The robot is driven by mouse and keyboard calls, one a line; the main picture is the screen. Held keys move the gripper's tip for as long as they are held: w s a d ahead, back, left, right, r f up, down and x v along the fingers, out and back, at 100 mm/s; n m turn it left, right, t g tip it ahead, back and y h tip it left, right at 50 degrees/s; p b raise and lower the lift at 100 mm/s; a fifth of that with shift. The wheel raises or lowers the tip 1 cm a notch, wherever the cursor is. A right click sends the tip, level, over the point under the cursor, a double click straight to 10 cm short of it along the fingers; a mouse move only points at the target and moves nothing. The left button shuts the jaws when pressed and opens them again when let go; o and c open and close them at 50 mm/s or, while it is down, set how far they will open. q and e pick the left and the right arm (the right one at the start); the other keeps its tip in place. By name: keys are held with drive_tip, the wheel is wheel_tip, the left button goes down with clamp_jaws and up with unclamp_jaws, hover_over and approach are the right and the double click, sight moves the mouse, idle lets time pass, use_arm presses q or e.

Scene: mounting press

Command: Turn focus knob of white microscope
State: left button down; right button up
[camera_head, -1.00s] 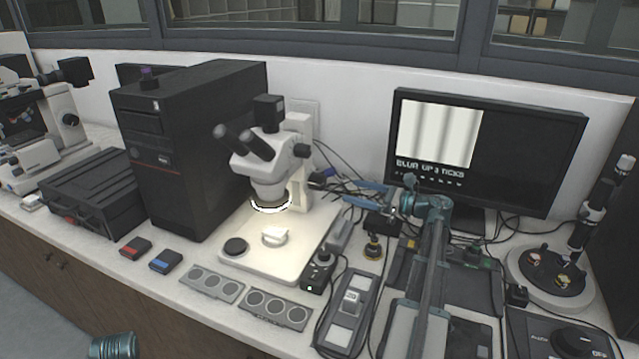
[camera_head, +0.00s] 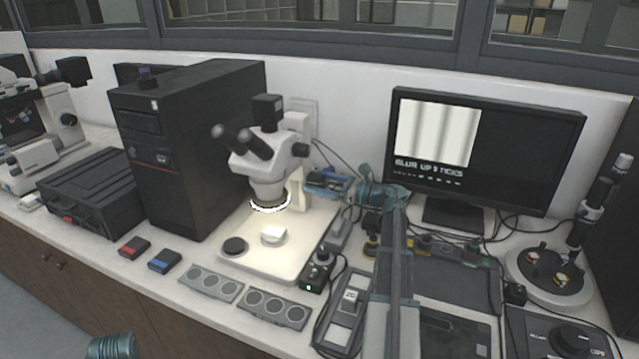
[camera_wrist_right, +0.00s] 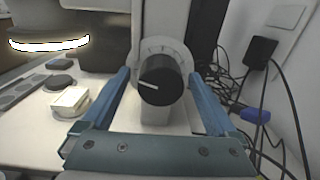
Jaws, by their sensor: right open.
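The white microscope (camera_head: 262,175) stands on its lit white base, with a glowing ring under its head. In the right wrist view its black focus knob (camera_wrist_right: 160,80), with a white pointer line, sits on a white dial. My right gripper (camera_head: 316,181) is at the right side of the microscope column. In the right wrist view its two blue fingers (camera_wrist_right: 158,75) are open, one on each side of the knob, with gaps showing. The gripper hides the knob in the head view.
A monitor (camera_head: 530,150) at the right shows blurred stripes and "BLUR UP" text with a tick count. A black computer tower (camera_head: 195,150) stands left of the microscope. Cables (camera_wrist_right: 262,110) hang right of the knob. A small control box (camera_head: 317,270) stands beside the base.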

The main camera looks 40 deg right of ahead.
drive_tip(key=shift+c, duration=0.3)
drive_tip(key=c, duration=1.3)
drive_tip(key=shift+m, duration=1.8)
drive_tip(key=o, duration=1.4)
drive_tip(key=shift+c, duration=0.2)
drive_tip(key=v, duration=1.4)
drive_tip(key=shift+w, duration=0.1)
